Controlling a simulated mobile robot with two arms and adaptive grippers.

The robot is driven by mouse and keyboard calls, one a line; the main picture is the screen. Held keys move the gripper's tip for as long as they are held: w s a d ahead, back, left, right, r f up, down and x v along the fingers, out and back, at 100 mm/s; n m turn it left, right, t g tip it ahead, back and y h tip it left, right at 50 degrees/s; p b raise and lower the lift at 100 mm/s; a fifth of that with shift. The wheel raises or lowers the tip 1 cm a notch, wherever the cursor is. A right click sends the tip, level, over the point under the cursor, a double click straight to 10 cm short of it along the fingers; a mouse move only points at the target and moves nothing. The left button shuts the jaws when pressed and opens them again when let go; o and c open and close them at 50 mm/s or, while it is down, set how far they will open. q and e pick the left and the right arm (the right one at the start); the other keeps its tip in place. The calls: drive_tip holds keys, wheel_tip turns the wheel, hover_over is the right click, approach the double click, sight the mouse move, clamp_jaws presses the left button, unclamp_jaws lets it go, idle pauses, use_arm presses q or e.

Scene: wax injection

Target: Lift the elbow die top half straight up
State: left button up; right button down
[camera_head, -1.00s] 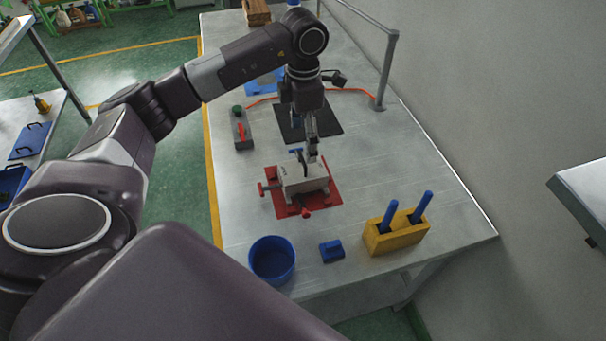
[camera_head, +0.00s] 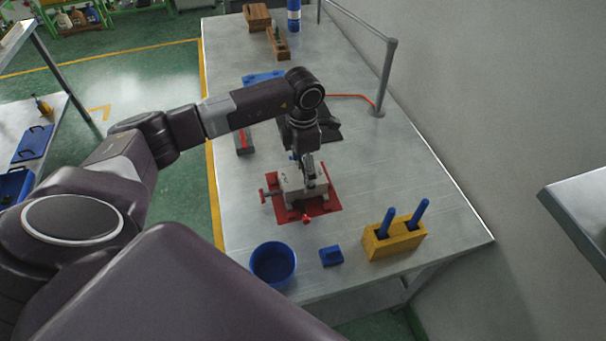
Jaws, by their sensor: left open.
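The elbow die (camera_head: 290,186) is a light grey block on a red mat (camera_head: 328,203) on the metal table, with red clamp knobs at its left and front. The seam between its halves is too small to tell. My left gripper (camera_head: 309,182) points down over the right part of the die's top. It is open, with its fingertips at or just above the die; I cannot tell whether they touch it. The arm and gripper hide part of the die's far side. My right gripper is not in view.
A blue bowl (camera_head: 273,262), a small blue block (camera_head: 331,256) and a yellow holder (camera_head: 394,242) with two blue handles stand in front of the mat. A metal rail post (camera_head: 382,80) stands at the right edge.

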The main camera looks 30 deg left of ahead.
use_arm(q)
drive_tip(key=shift+c, duration=0.5)
drive_tip(key=c, duration=1.7)
drive_tip(key=shift+w+r, duration=0.1)
drive_tip(key=c, duration=0.3)
